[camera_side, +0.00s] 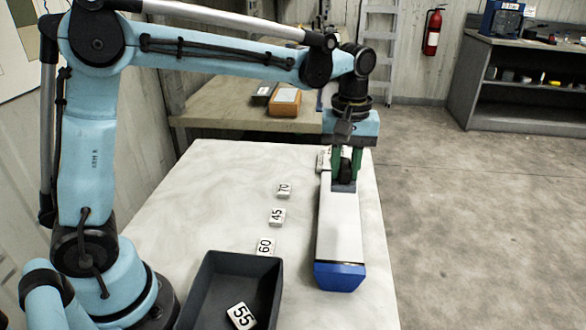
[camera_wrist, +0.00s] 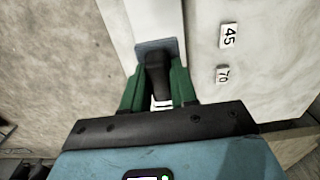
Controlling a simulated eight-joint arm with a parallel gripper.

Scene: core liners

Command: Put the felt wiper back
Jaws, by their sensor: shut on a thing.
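My gripper (camera_side: 344,170) has green fingers that are shut on the dark handle of the felt wiper (camera_side: 343,187). The wiper's grey pad shows just ahead of the fingers in the wrist view (camera_wrist: 157,46). It is at the far end of a long white core liner (camera_side: 339,225) with a blue end (camera_side: 339,276) toward the side camera. The liner also shows beyond the pad in the wrist view (camera_wrist: 150,18). I cannot tell whether the pad touches the liner. The fingers partly hide the handle.
Number tiles 70 (camera_side: 284,190), 45 (camera_side: 277,217) and 60 (camera_side: 265,246) lie in a row on the white table (camera_side: 215,185). A dark tray (camera_side: 208,283) at the front holds tile 55 (camera_side: 241,316).

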